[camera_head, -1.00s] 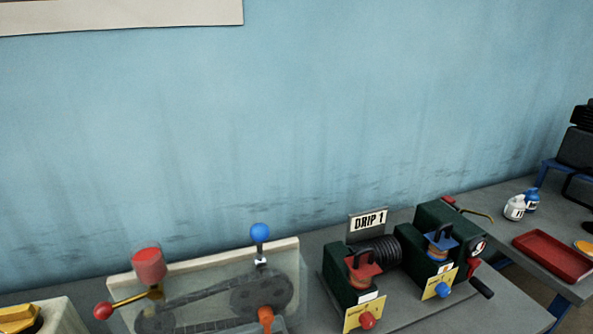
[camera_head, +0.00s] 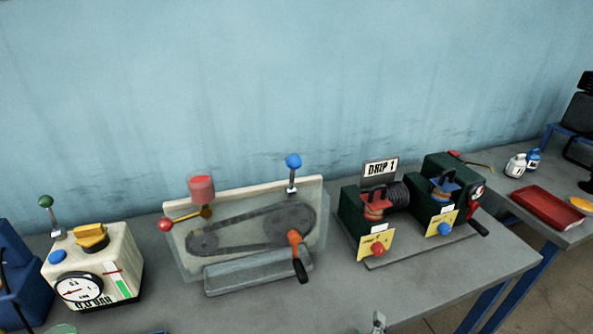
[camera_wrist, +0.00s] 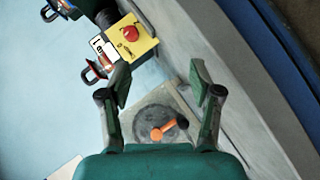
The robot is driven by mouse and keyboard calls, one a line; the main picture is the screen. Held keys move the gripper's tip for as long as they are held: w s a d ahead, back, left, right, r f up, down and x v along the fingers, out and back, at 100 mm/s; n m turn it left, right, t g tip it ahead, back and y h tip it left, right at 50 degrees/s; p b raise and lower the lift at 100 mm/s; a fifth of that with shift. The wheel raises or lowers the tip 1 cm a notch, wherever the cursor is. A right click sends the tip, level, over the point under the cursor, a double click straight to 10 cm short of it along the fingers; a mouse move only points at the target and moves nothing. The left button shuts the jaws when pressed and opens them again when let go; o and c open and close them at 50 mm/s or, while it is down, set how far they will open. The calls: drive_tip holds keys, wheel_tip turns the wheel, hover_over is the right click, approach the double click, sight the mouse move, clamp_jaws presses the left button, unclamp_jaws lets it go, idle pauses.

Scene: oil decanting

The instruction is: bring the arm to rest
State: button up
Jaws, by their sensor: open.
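My gripper (camera_wrist: 160,78) shows in the wrist view with its two fingers spread apart and nothing between the tips. Beyond the fingers, apart from them, is the belt drive unit with its orange crank (camera_wrist: 162,131). In the head view, the belt drive unit (camera_head: 245,284) stands on the table with a red cup, a blue-knobbed lever and an orange crank. A small pale piece shows at the bottom edge of the head view; I cannot tell what it is.
The DRIP 1 unit (camera_head: 352,212) stands right of the belt drive. A white gauge box (camera_head: 122,262) stands left. A red tray (camera_head: 548,208) and two small bottles (camera_head: 516,166) are on the right table. The grey tabletop (camera_head: 420,277) is clear in front.

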drive_tip(key=s+d+f+m+y, duration=0.15)
drive_tip(key=s+f, duration=0.25)
drive_tip(key=s, duration=0.5)
drive_tip(key=s+f+y, duration=0.3)
drive_tip(key=s, duration=0.5)
drive_tip(key=s+r+m+t, duration=0.1)
drive_tip(key=s+r+m, duration=0.2)
drive_tip(key=s, duration=0.5)
drive_tip(key=s+d+r+m+t, duration=0.1)
drive_tip(key=s+r+m, duration=0.3)
drive_tip(key=s, duration=0.5)
drive_tip(key=shift+d, duration=0.25)
drive_tip(key=shift+d, duration=0.1)
